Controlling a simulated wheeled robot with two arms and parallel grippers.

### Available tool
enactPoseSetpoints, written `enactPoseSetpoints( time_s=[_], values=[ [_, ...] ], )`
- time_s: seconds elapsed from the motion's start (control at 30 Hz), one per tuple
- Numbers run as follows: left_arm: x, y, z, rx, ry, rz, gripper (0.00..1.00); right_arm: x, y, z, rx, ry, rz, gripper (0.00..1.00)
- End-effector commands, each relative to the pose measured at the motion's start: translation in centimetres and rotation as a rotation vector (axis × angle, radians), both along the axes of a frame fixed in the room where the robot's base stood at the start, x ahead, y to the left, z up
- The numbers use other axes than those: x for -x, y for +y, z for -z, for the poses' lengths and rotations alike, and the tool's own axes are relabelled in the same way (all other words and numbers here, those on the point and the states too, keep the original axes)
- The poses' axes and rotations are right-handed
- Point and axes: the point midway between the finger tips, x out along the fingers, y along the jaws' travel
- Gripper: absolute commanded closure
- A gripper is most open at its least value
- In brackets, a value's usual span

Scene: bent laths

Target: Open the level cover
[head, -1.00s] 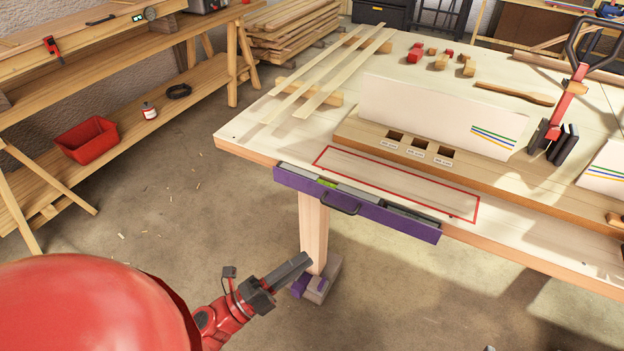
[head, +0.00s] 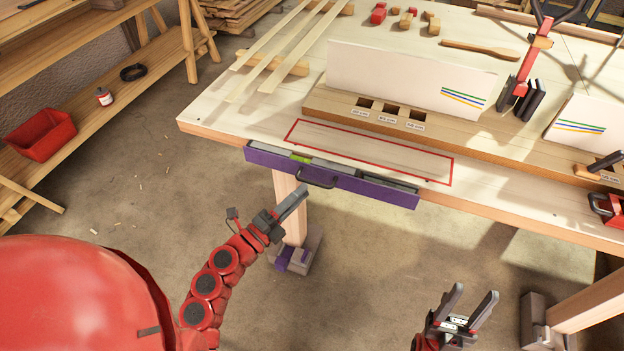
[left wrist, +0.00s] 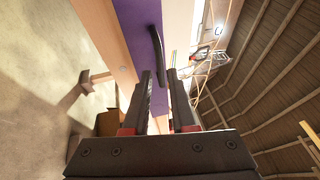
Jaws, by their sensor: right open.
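A shallow purple-fronted drawer (head: 385,187) under the bench's front edge is partly pulled out. A dark bar handle (head: 318,182) is on its front. Inside lies a yellow-green piece (head: 301,158) and grey items, partly hidden by the front. I cannot make out a separate level cover. My right gripper (head: 474,292) is open and empty, low in front of the bench.
A red outline (head: 445,172) marks the bench top above the drawer. Behind it stand a wooden block with slots (head: 320,100) and a white panel (head: 400,80). A bench leg (head: 287,195) is behind my left gripper. The floor in front is clear.

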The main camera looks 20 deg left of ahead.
Motion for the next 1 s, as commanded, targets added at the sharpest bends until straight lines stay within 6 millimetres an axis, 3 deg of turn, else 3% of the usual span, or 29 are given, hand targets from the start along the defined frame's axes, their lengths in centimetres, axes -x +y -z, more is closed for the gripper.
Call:
enactPoseSetpoints(
  time_s=[0.23, 0.63, 0.8, 1.0],
  values=[
    [-3.4, -1.6, -0.8, 0.002, 0.0, 0.003, 0.75, 0.0, 0.0, -0.9, 0.0, 0.0, 0.0, 0.5],
    [-4.2, -2.0, -0.8, 0.001, 0.0, 0.001, 0.75, 0.0, 0.0, -1.0, 0.0, 0.0, 0.0, 0.5],
    [-4.2, -2.0, -0.8, 0.001, 0.0, 0.001, 1.0, 0.0, 0.0, -1.0, 0.0, 0.0, 0.0, 0.5],
    [-4.2, -2.0, -0.8, 0.001, -0.001, 0.001, 1.0, 0.0, 0.0, -1.0, 0.0, 0.0, 0.0, 0.5]
  ],
)
